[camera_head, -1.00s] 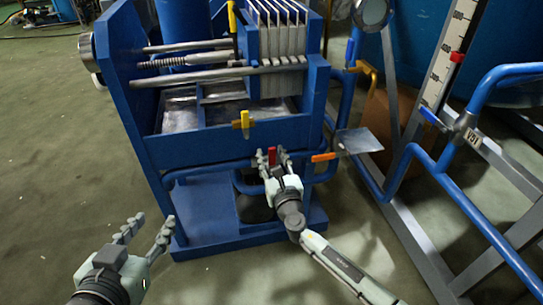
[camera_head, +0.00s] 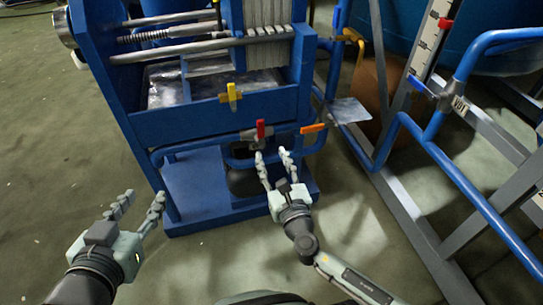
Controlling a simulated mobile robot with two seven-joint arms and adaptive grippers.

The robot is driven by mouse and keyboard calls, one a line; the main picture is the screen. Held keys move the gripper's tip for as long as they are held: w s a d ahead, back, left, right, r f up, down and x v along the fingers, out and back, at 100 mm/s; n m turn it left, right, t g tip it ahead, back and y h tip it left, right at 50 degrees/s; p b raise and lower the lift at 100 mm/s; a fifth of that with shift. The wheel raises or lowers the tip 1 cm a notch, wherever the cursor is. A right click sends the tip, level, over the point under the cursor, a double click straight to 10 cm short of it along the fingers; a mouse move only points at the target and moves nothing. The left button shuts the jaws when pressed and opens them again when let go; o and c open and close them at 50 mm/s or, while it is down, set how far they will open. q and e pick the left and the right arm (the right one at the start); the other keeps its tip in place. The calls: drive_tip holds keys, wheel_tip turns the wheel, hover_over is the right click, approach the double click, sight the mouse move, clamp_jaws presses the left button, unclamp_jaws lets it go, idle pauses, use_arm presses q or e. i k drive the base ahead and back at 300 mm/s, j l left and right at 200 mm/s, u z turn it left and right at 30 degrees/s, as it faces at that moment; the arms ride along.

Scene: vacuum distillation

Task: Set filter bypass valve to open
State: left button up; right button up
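A blue filter press frame (camera_head: 220,115) fills the upper left. On the pipe below its tray is a small valve with an upright red handle (camera_head: 260,129). Nearby are a valve with a yellow handle (camera_head: 232,92), upright on the tray front, and an orange handle (camera_head: 313,128) lying level to the right. No label shows which is the filter bypass valve. My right gripper (camera_head: 272,154) is open and empty, its fingertips just below the red handle and seemingly apart from it. My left gripper (camera_head: 142,197) is open and empty at the lower left, left of the frame's base.
A blue pipe rack (camera_head: 455,177) with grey struts stands at the right. It carries a blue-handled valve (camera_head: 422,87) and a scale with a red marker. A flat metal plate (camera_head: 350,110) juts out beside the orange handle. Green floor is free at the left.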

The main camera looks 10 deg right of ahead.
sight(317, 127)
drive_tip(key=k+j, duration=0.35)
drive_tip(key=j, duration=0.15)
drive_tip(key=k+j, duration=0.35)
drive_tip(key=j, duration=0.2)
